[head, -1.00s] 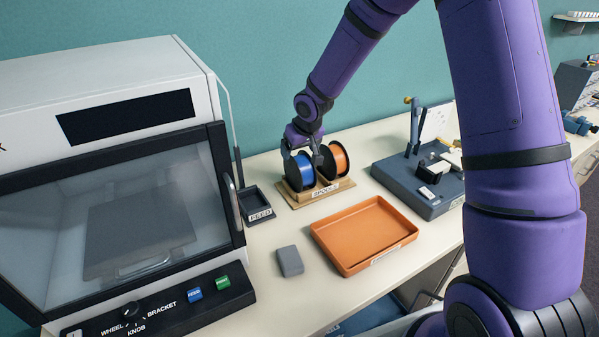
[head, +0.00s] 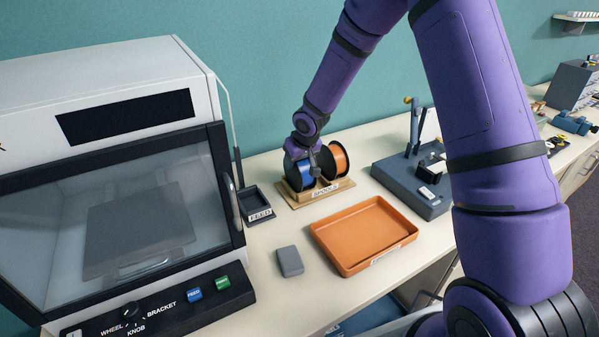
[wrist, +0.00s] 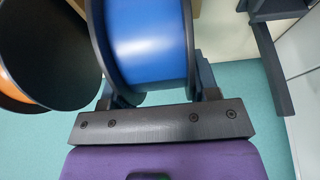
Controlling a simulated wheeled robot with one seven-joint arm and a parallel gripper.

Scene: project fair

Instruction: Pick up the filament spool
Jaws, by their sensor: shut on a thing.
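Two filament spools stand side by side on a wooden holder (head: 330,192) on the bench. The blue spool (head: 304,172) is on the left and the orange spool (head: 340,160) is on the right. My gripper (head: 302,158) reaches down over the blue spool and hides part of it. In the wrist view the blue spool (wrist: 147,45) sits between my gripper's fingers (wrist: 155,92), which are shut on its black flanges. The orange spool's black flange (wrist: 50,50) is just left of the fingers in that view.
A printer with a closed glass door (head: 110,215) stands at left, with a small feed tray (head: 256,203) beside it. An orange tray (head: 364,235) and a grey block (head: 290,261) lie in front. A dark grey fixture (head: 410,185) stands at right.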

